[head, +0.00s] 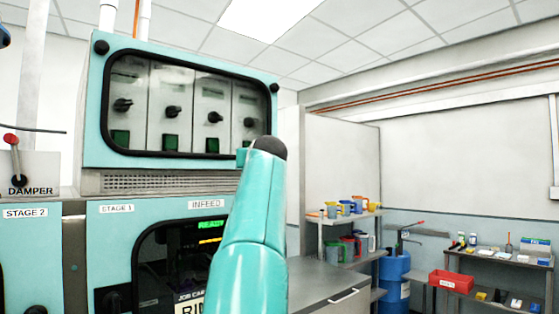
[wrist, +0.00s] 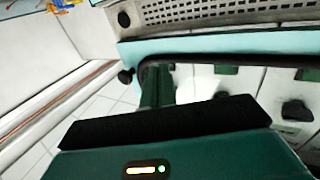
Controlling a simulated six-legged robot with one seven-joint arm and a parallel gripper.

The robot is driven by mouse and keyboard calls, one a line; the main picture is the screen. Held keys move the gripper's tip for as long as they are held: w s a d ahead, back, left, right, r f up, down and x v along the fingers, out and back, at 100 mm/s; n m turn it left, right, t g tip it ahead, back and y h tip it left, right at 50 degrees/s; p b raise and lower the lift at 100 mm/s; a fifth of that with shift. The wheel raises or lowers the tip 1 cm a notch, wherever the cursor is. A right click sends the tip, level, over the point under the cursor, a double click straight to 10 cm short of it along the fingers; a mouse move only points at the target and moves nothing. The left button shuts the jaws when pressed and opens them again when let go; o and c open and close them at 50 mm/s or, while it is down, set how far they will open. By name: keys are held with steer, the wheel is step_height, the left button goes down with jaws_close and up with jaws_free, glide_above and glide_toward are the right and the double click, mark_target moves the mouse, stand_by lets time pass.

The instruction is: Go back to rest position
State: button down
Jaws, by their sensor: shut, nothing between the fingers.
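My teal arm rises in the middle of the head view, in front of a teal machine (head: 190,60). Its dark rounded joint hides part of the machine's right side. My gripper is mostly hidden behind the arm there; a small teal part shows left of the joint. In the wrist view my gripper (wrist: 157,85) is shut and empty, close to the machine's dark-framed window (wrist: 230,60). Behind the window are several black knobs and green squares. I cannot tell whether the gripper touches the frame.
A DAMPER lever (head: 13,150) with a red knob is at the left. A grey counter (head: 325,285) stands right of the machine. Shelves with coloured jugs (head: 345,208), a blue drum (head: 395,278) and a red bin (head: 451,281) are farther right.

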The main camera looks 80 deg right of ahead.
steer(key=s+a, duration=0.5)
steer(key=s, duration=0.1)
steer(key=shift+s+a, duration=0.15)
steer(key=shift+s, duration=0.15)
